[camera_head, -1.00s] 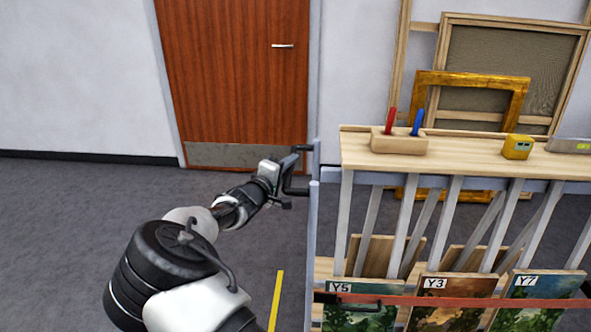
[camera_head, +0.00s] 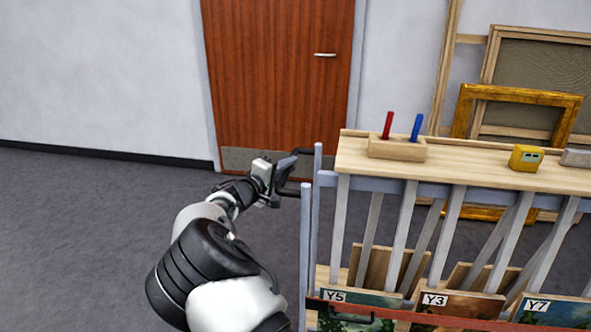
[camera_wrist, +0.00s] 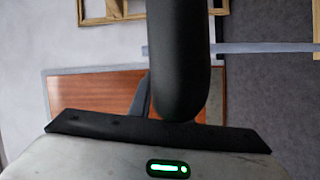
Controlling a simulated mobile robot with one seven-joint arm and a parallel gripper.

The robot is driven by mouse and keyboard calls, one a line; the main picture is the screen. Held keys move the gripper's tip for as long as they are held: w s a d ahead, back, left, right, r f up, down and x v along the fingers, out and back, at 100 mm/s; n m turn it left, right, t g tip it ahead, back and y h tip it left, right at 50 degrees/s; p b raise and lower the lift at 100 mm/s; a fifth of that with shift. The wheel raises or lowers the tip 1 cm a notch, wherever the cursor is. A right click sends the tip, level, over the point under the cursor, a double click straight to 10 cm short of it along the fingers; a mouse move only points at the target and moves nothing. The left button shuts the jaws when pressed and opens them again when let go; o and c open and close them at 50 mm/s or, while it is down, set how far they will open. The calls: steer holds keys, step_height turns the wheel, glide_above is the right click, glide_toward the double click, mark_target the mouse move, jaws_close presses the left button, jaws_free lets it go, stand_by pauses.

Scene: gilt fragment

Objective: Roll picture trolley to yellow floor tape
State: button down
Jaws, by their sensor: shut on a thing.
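The picture trolley (camera_head: 345,186) fills the right of the head view. It has a pale wooden top, grey posts, slanted dividers and a red front bar (camera_head: 420,317). Pictures labelled Y5, Y3 (camera_head: 460,304) and Y7 stand in its slots. My gripper (camera_head: 283,180) is shut on the dark handle (camera_head: 294,192) at the trolley's left end. The wrist view shows a wide dark bar close up and a grey trolley post (camera_wrist: 265,48); the grip itself is unclear there. No yellow floor tape shows in either current view.
A wooden block (camera_head: 397,147) with red and blue tools and a yellow device (camera_head: 526,158) sit on the trolley's top. Frames (camera_head: 520,95) lean on the wall behind. A brown door (camera_head: 275,80) is shut. The grey floor (camera_head: 90,240) at left is clear.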

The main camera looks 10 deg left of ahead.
steer(key=shift+a, duration=0.3)
steer(key=c, duration=1.6)
jaws_free()
steer(key=shift+c, duration=0.2)
steer(key=shift+s, duration=0.1)
steer(key=p+v, duration=0.2)
steer(key=v, duration=1.5)
steer(key=shift+s+a, duration=0.1)
steer(key=shift+s, duration=0.1)
